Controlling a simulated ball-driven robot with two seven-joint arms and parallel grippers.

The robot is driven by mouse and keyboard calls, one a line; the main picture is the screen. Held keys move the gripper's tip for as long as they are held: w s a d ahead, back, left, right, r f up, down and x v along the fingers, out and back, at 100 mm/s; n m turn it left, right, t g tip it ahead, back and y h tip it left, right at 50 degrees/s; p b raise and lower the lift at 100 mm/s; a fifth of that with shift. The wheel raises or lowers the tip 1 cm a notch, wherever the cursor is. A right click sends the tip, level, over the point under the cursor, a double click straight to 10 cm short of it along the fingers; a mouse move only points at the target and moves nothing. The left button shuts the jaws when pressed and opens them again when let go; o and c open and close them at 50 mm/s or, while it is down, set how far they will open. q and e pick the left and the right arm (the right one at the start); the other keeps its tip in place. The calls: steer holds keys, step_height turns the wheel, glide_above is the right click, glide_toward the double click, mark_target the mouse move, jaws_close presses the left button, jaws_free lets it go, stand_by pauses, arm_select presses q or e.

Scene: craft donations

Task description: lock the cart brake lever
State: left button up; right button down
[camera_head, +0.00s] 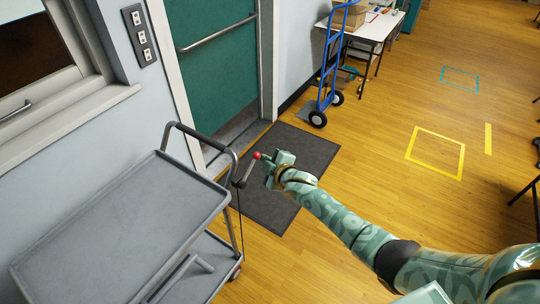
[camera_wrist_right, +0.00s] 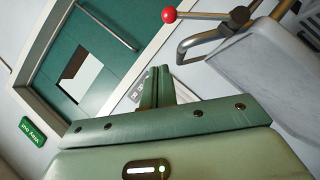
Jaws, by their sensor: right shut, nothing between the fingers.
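The grey cart (camera_head: 120,225) stands at the left, with its push handle (camera_head: 203,138) at the far end. The brake lever (camera_head: 248,171) is a thin metal rod at the cart's handle-end corner, slanting up and right to a red ball knob (camera_head: 257,155). In the right wrist view the red knob (camera_wrist_right: 169,15) and lever (camera_wrist_right: 205,16) show at the top, beyond my fingertips. My right gripper (camera_head: 268,161) is just right of the knob. Its fingers (camera_wrist_right: 155,86) are shut and empty. A gap shows between fingers and knob in the wrist view. My left gripper is out of view.
A dark mat (camera_head: 285,160) lies before the green door (camera_head: 215,60) with its push bar. A blue hand truck (camera_head: 328,75) and a white table (camera_head: 365,28) stand beyond. Wooden floor (camera_head: 370,140) right of the cart is clear.

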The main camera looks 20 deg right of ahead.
steer(key=v, duration=0.3)
steer(key=shift+w+r+p, duration=0.15)
steer(key=shift+p, duration=0.2)
